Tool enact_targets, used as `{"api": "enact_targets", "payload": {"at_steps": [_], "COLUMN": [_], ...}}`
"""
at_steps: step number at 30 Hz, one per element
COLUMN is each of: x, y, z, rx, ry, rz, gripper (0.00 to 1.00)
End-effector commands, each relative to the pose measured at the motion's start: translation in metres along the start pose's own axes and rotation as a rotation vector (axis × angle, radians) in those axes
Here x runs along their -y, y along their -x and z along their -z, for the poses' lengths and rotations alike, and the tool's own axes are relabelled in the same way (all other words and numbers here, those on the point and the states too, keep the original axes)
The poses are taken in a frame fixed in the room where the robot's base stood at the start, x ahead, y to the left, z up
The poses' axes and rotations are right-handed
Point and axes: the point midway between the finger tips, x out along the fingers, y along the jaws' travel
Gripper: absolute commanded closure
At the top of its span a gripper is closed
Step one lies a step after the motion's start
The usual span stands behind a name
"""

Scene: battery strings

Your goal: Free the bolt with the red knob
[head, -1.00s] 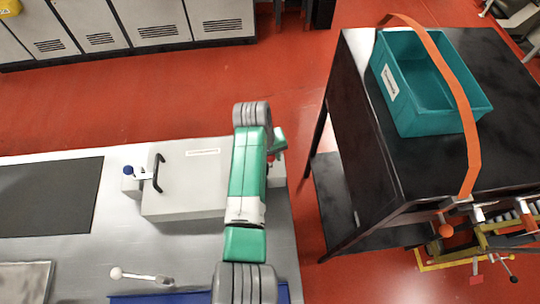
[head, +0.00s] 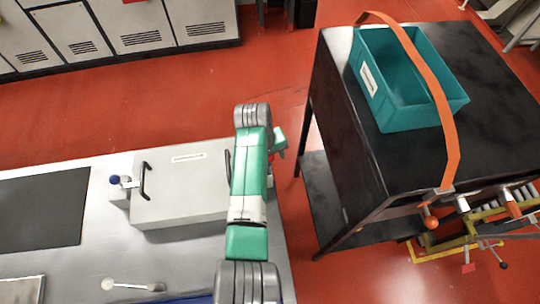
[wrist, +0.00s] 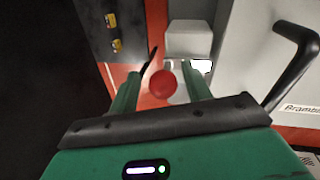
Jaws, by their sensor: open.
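The red knob (wrist: 163,84) shows in the wrist view between the two green fingers of my open gripper (wrist: 160,88). The fingers stand either side of it in the picture; I cannot tell whether they touch it or how deep it sits between them. Just beyond is a pale block (wrist: 188,40) with a light metal part beside the knob, partly hidden by the right finger. In the head view my green arm hides most of this spot; a bit of red shows at its right edge. The pale case (head: 180,195) lies to the left of my arm.
A blue knob (head: 115,180) sits at the case's left side. The case has black handles (head: 147,180). A white-knobbed lever (head: 130,286) lies on the bench. A black table (head: 340,110) with a teal crate (head: 385,110) stands right, across a strip of red floor.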

Motion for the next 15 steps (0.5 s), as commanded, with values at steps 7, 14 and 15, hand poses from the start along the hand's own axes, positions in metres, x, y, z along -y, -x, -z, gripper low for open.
{"api": "enact_targets", "payload": {"at_steps": [7, 14, 15], "x": [0.0, 0.0, 0.0], "y": [0.014, 0.06, 0.066], "z": [0.001, 0.001, 0.001], "rx": [-0.003, -0.002, -0.002], "ry": [0.0, 0.0, 0.0], "rz": [-0.001, -0.001, -0.001], "gripper": [0.52, 0.52, 0.52]}}
